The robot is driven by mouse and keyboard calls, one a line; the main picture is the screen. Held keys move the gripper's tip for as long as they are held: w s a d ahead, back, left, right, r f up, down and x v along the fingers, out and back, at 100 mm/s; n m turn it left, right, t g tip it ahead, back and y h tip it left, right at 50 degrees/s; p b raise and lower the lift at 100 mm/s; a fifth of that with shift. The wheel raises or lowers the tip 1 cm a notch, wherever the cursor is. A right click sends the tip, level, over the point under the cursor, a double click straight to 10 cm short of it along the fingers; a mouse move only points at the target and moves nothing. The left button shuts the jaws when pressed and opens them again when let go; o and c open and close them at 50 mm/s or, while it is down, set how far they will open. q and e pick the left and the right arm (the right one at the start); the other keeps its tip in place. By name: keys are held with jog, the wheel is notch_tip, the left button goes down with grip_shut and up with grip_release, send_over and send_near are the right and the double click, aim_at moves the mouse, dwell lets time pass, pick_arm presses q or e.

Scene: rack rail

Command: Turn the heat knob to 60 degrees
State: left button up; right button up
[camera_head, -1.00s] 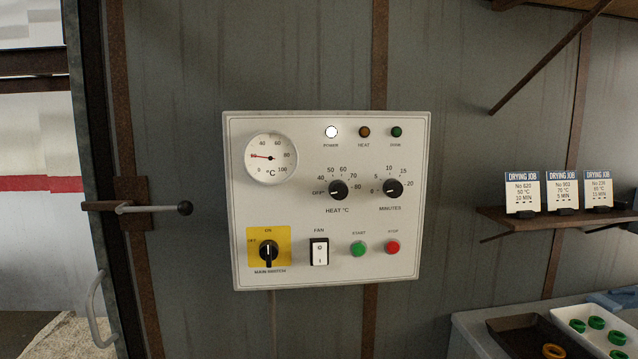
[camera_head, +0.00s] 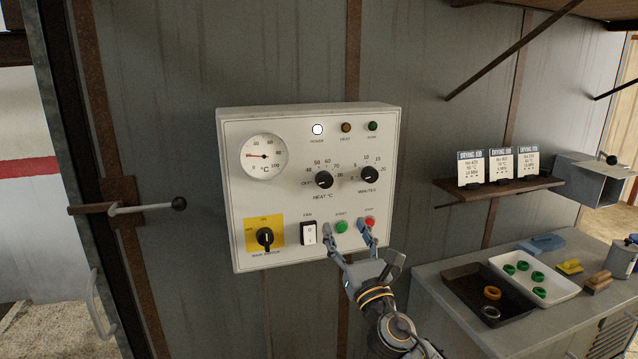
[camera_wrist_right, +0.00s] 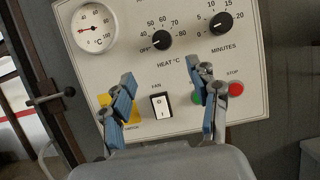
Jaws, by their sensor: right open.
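The heat knob (camera_head: 324,180) is a round black knob with a white mark, in the middle of the white control panel (camera_head: 230,190). It also shows in the right wrist view (camera_wrist_right: 162,40), its mark pointing left toward OFF on a scale running from OFF to 80. My right gripper (camera_head: 346,236) is open and empty, below the heat knob, with its fingers in front of the panel's lower part. In the right wrist view its two fingers (camera_wrist_right: 166,78) stand apart, either side of the fan switch and below the knob. My left gripper is not in view.
The minutes knob (camera_head: 369,174) sits right of the heat knob. Below are the main switch (camera_head: 265,238), fan switch (camera_head: 309,232), green start button (camera_head: 341,227) and red stop button (camera_head: 369,222). The power lamp (camera_head: 317,129) glows white. A bench with trays (camera_head: 462,276) stands at right.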

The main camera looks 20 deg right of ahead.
aim_at(326, 184)
jog(key=x, duration=0.6)
jog(key=p+x, duration=0.1)
jog(key=x, duration=0.6)
jog(key=shift+w+d+f, duration=0.1)
jog(key=shift+w+d, duration=0.05)
jog(key=shift+w, duration=0.2)
jog(key=shift+c, duration=0.3)
jog(key=c, duration=1.1)
